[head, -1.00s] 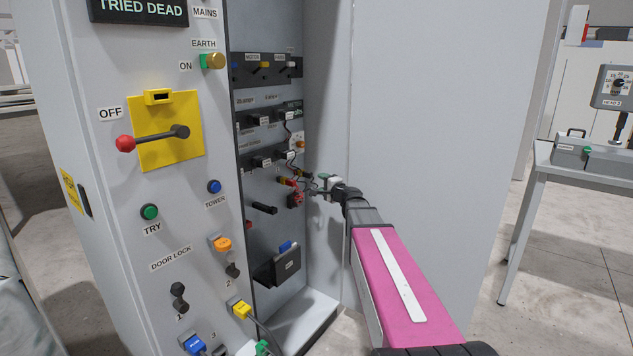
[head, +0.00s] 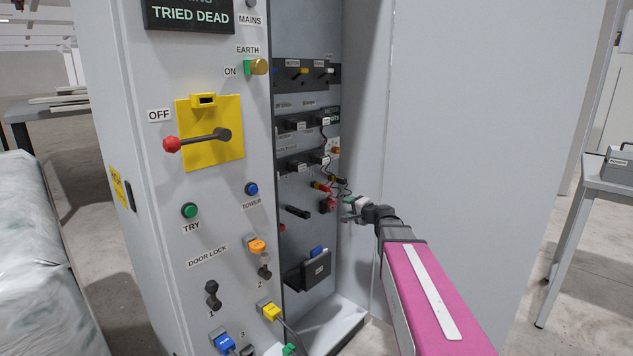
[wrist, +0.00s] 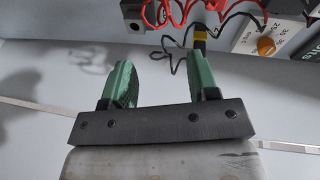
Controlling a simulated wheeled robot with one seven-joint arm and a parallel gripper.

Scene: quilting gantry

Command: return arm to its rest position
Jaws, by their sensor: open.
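My gripper (head: 347,204) is at the end of my pink arm, inside the open cabinet (head: 353,120), close to its back panel. In the wrist view my gripper (wrist: 160,85) shows two green fingers spread apart with nothing between them. Red and black leads (wrist: 228,25) hang from the panel just beyond the fingertips, and I see no contact with them.
The cabinet front carries a yellow plate with a red-tipped lever (head: 172,144), buttons and plugs. A grey bench (head: 608,178) is at the right. A wrapped bale (head: 40,260) is at the left.

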